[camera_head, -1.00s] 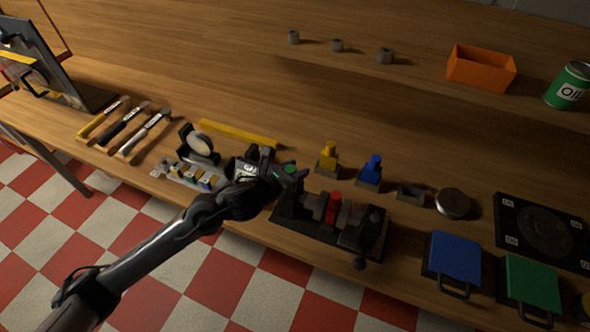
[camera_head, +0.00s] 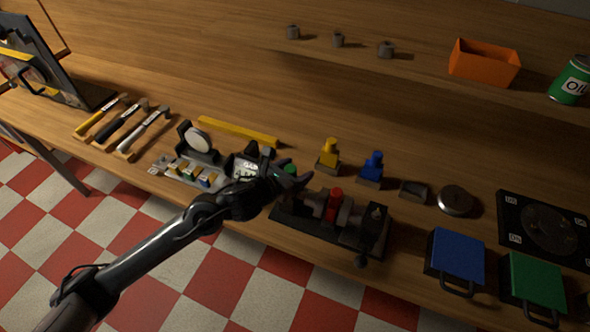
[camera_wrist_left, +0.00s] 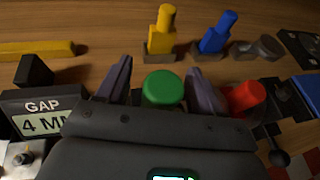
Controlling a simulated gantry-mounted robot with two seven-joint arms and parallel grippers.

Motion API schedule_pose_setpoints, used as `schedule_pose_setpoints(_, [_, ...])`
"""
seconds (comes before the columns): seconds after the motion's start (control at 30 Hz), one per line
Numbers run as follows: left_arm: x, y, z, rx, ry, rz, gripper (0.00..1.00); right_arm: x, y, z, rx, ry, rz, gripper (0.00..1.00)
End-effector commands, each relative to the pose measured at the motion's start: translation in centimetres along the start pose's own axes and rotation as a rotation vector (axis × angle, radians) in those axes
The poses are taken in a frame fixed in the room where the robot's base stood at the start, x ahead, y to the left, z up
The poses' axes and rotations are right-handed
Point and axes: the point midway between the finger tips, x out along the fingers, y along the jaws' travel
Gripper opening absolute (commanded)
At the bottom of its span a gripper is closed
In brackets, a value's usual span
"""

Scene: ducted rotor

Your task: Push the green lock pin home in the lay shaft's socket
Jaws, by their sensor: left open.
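The green lock pin (camera_head: 291,170) shows its round green head, partly hidden behind my left gripper in the head view. My left gripper (camera_head: 300,179) is open at the left end of a dark fixture (camera_head: 340,236) that carries a red pin (camera_head: 333,203). In the left wrist view the green head (camera_wrist_left: 163,87) lies between the two spread fingers, with a visible gap on each side. The red pin (camera_wrist_left: 244,97) is just right of the right finger. The pin's lower part and the lay shaft's socket are hidden. My right gripper is not in view.
A gap gauge display (camera_wrist_left: 44,118) stands close on the left. Yellow (camera_head: 329,154) and blue (camera_head: 372,166) pegs in holders stand behind the fixture. A black-knobbed lever (camera_head: 361,261) is at its front right. Blue (camera_head: 456,255) and green (camera_head: 534,282) handled blocks lie farther right.

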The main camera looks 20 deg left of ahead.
Motion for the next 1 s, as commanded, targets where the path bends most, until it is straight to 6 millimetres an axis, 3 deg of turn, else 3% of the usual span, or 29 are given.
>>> schedule_pose_setpoints(0.33, [-1.1, 0.1, 0.1, 0.003, -0.001, 0.001, 0.67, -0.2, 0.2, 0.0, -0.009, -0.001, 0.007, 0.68])
schedule_pose_setpoints(0.8, [-8.6, 0.1, 0.0, 0.004, 0.001, 0.001, 0.67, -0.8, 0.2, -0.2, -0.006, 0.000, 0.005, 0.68])
schedule_pose_setpoints(1.0, [-10.4, 0.1, 0.0, 0.002, 0.001, 0.001, 0.67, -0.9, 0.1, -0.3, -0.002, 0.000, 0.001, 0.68])
